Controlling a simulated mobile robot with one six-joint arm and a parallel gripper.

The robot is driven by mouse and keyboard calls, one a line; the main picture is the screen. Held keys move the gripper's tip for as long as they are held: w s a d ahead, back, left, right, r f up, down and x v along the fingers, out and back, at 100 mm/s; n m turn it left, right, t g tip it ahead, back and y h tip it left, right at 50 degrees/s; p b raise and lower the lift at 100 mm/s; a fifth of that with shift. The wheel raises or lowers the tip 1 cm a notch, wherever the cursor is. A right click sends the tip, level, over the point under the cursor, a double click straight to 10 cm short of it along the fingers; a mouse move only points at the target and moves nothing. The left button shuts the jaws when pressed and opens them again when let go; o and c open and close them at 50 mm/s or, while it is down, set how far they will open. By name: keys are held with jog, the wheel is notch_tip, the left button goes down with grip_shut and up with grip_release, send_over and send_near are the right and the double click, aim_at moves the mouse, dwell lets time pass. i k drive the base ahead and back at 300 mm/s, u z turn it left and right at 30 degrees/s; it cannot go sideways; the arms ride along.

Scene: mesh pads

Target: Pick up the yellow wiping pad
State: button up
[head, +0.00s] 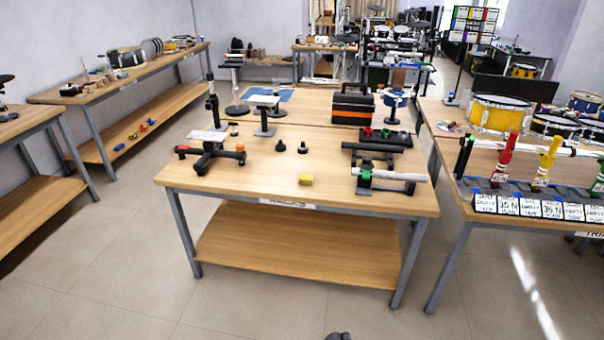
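My gripper's fingers cannot be made out in the head view. Only a small dark grey rounded part, probably mine, shows at the bottom edge, far below the pad and apart from it.
A black stand base (210,157) lies left of the pad. A clamp with a grey rod (385,178) lies to its right. Two small black knobs (281,146) stand behind it. A black-and-orange toolbox (352,105) stands farther back. The floor (150,270) before the table is clear.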

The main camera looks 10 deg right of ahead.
aim_at(308, 179)
jog(key=u, duration=0.65)
jog(key=i, duration=1.15)
jog(key=u, duration=0.5)
